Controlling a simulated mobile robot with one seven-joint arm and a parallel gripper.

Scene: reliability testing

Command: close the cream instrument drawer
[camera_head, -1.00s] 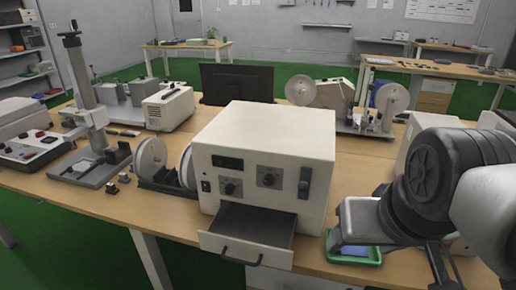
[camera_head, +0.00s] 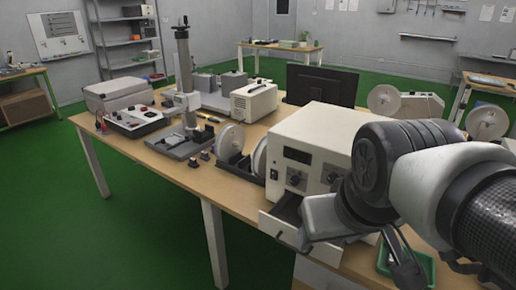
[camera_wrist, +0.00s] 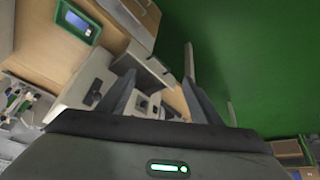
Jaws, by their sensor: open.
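The cream instrument (camera_head: 312,128) stands on the wooden bench. Its drawer (camera_head: 273,223) is pulled out below the front panel, and the dark inside shows. My arm covers the drawer's right part and the instrument's right front. In the wrist view, the instrument front (camera_wrist: 78,98) with its switch and knob lies behind and left of the fingers, and the drawer (camera_wrist: 143,60) shows beyond the fingertips. My gripper (camera_wrist: 158,78) is open and empty. Whether a finger touches the drawer cannot be told. In the head view the fingers are hard to make out.
Two reels (camera_head: 230,143) stand to the instrument's left. A monitor (camera_head: 322,85) stands behind. The green floor (camera_head: 130,235) in front and left of the bench is clear.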

